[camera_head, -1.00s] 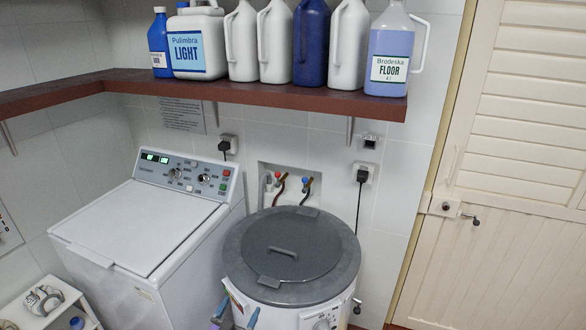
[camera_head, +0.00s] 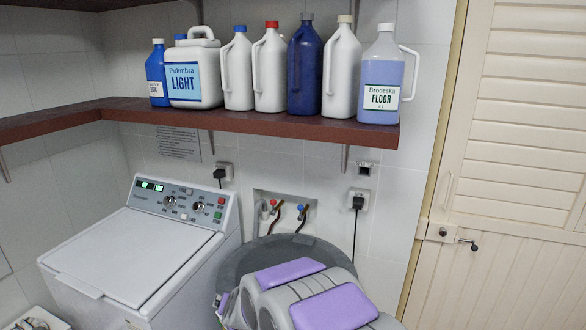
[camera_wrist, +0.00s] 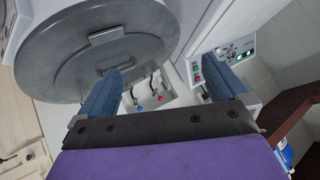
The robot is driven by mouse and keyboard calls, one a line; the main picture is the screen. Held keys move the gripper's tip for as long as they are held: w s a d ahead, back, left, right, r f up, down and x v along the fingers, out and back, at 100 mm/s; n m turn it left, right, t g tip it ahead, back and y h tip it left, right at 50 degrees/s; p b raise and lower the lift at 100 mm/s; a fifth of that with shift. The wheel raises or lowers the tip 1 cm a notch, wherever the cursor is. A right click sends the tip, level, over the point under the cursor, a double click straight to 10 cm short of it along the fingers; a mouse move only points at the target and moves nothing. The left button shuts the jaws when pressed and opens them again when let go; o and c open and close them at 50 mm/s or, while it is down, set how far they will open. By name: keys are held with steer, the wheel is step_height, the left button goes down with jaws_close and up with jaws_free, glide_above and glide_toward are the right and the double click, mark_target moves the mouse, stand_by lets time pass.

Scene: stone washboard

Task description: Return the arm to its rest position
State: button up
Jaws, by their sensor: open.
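My gripper (camera_wrist: 162,66) shows in the wrist view with its two blue fingers spread apart and nothing between them. Its purple and dark grey body fills the bottom of that view. In the head view, my grey arm with purple pads covers the front of the round grey lid of the drum machine (camera_head: 243,262). My fingers cannot be made out there. The lid also shows in the wrist view (camera_wrist: 75,58), upside down and beyond the left finger.
A white washing machine (camera_head: 130,255) stands at the left. A dark red shelf (camera_head: 270,124) with several bottles runs above both machines. Taps (camera_head: 302,211) and plugs (camera_head: 357,202) are on the wall behind the drum. A cream door (camera_head: 510,150) is at the right.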

steer(key=s+d+r+g+h, duration=0.1)
steer(key=s+d+r+g, duration=0.2)
steer(key=s+d, duration=0.6)
steer(key=s+d+r+n+g+h, duration=0.1)
steer(key=s+d+r+g, duration=0.2)
steer(key=s+d, duration=0.7)
steer(key=s+d+r+g+h, duration=0.1)
steer(key=s+d+r+g, duration=0.2)
steer(key=s+d, duration=0.7)
steer(key=s+g, duration=0.1)
steer(key=s, duration=1.2)
steer(key=shift+s+d+r+h, duration=0.15)
steer(key=shift+r+h, duration=0.05)
steer(key=shift+h, duration=0.1)
